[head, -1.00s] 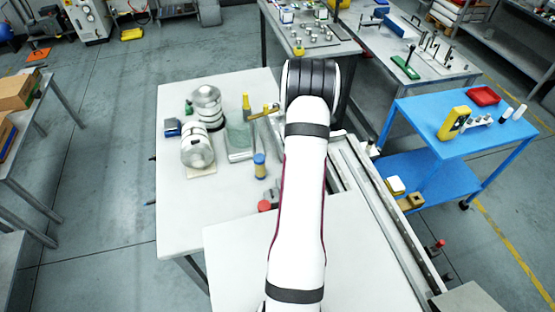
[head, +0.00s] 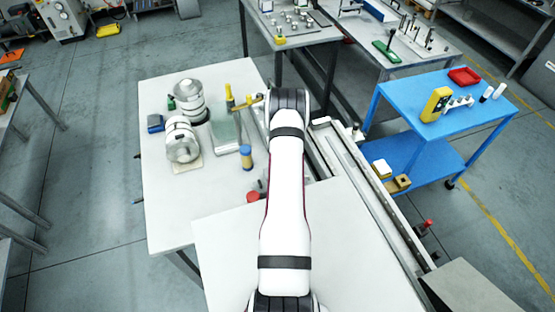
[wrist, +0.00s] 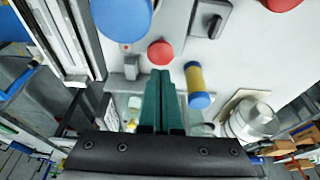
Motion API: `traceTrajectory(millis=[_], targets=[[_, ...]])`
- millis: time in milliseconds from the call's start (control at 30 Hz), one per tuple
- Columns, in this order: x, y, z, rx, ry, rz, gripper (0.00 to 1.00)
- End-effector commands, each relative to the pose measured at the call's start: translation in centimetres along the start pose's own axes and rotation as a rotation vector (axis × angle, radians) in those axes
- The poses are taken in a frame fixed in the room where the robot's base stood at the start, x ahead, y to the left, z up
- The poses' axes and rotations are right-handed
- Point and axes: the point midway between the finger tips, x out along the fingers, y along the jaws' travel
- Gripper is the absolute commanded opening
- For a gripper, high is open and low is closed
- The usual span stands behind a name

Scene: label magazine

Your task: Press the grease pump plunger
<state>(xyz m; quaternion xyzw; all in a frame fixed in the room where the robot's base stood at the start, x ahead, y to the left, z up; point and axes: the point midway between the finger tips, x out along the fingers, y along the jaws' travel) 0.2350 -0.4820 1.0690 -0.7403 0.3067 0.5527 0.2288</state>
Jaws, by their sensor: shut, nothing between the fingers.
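I cannot surely tell which thing is the grease pump. A short yellow cylinder with a blue end (head: 246,158) stands on the white bench, left of my arm; it also shows in the wrist view (wrist: 195,85). A red round knob (wrist: 160,52) is just beyond my fingertips in the picture, with no clear contact. A large blue disc (wrist: 122,15) is at the top left, nearer the camera. My gripper (wrist: 163,73) has green fingers pressed together, empty. In the head view my arm hides it. A red knob (head: 253,196) shows beside the arm.
Metal rollers (head: 183,140), a yellow bottle-like thing (head: 229,97) and a grey-green plate (head: 226,130) stand on the bench. A rail (head: 350,165) runs along its right. A black switch (wrist: 210,18) sits on a white panel. The bench's left front is clear.

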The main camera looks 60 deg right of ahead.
Motion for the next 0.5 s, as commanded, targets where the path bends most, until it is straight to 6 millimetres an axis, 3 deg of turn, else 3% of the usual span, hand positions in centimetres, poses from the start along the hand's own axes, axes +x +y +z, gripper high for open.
traceTrajectory(millis=[200, 500], targets=[[2.6, 0.0, 0.8, 0.001, 0.000, 0.001, 0.00], [2.9, 0.0, 0.9, 0.000, 0.001, 0.001, 0.00]])
